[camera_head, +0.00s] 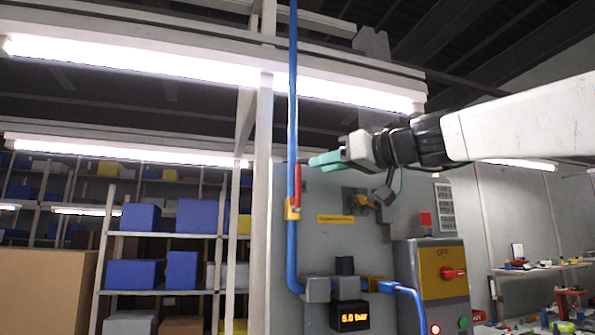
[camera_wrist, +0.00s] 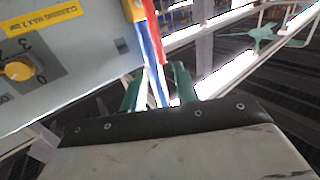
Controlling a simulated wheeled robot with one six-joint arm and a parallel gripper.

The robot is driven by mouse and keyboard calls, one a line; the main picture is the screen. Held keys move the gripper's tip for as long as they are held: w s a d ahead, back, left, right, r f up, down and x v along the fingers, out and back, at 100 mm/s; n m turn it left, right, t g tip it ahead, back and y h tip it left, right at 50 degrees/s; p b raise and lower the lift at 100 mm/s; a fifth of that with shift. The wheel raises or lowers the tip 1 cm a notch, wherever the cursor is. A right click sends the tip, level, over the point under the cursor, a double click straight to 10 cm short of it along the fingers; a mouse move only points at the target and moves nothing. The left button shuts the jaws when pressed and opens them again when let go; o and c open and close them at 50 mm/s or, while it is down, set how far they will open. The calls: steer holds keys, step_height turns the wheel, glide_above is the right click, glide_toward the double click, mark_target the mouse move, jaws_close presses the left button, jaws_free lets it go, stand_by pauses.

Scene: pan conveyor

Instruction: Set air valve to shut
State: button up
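The air valve has a yellow body (camera_head: 292,209) on a vertical blue pipe (camera_head: 292,110). Its red lever (camera_head: 298,188) stands upright along the pipe. My gripper (camera_head: 303,160) is at the lever's top end, coming from the right. I cannot tell whether a finger touches the lever. The yellow valve body (camera_wrist: 132,10) is cut by the top edge.
A grey panel (camera_head: 340,245) stands beside the pipe, with a display (camera_head: 352,316) reading 5.0 bar. A control box (camera_head: 440,270) with a red switch (camera_head: 453,273) is to the right. A yellow knob (camera_wrist: 18,70) shows in the wrist view. A white post (camera_head: 262,200) stands left of the pipe.

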glide_above(298, 203)
steer(key=shift+w+r, duration=0.15)
steer(key=shift+w, duration=0.15)
jaws_close()
